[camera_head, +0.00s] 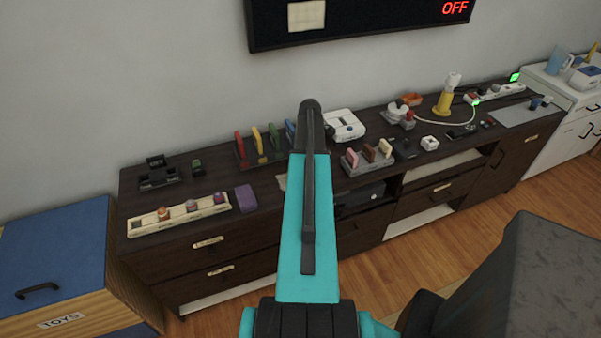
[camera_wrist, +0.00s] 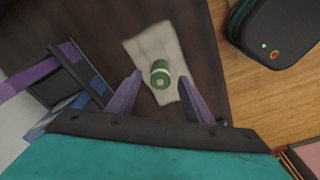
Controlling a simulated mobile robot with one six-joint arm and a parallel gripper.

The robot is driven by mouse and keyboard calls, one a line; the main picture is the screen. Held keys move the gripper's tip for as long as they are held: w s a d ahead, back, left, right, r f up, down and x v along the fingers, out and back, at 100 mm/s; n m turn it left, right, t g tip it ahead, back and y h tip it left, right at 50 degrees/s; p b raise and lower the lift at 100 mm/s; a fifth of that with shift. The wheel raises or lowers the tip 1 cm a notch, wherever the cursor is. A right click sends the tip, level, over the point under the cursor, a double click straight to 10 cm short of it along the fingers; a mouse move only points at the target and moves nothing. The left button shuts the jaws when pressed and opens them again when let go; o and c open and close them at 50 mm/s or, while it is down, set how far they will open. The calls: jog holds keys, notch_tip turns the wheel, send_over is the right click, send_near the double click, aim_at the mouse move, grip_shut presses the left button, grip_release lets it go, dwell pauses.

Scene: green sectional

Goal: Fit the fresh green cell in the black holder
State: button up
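A green cell (camera_wrist: 160,75) with a pale end lies or stands on a pale cloth or paper (camera_wrist: 150,45) in the wrist view; its pose is hard to tell. My gripper (camera_wrist: 159,80) is open, its two purple fingers on either side of the cell in the picture, with no clear contact. In the head view my arm hides the cell and most of the pale sheet (camera_head: 282,183). The black holder (camera_head: 158,182) sits at the left of the dark cabinet top, apart from my gripper. A small dark green object (camera_head: 197,167) stands just right of it.
A cream strip (camera_head: 180,216) with several coloured pieces lies along the cabinet's front left, a purple block (camera_head: 246,198) beside it. A rack of coloured upright pieces (camera_head: 262,150) stands behind. A white device (camera_head: 345,125) and a grey rack (camera_head: 368,160) are right of my arm.

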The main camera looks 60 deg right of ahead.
grip_shut()
jog(key=shift+r, duration=0.15)
jog(key=shift+r+b, duration=0.85)
jog(key=shift+r, duration=0.45)
jog(key=shift+s+a+r, duration=0.1)
jog(key=shift+a+r, duration=0.05)
jog(key=shift+r, duration=0.15)
jog(key=s+a+r+b, duration=0.1)
jog(key=s+a+b, duration=0.3)
jog(key=s+a, duration=0.5)
jog(key=a, duration=0.3)
jog(key=shift+a+r, duration=0.3)
jog(key=shift+a, duration=0.1)
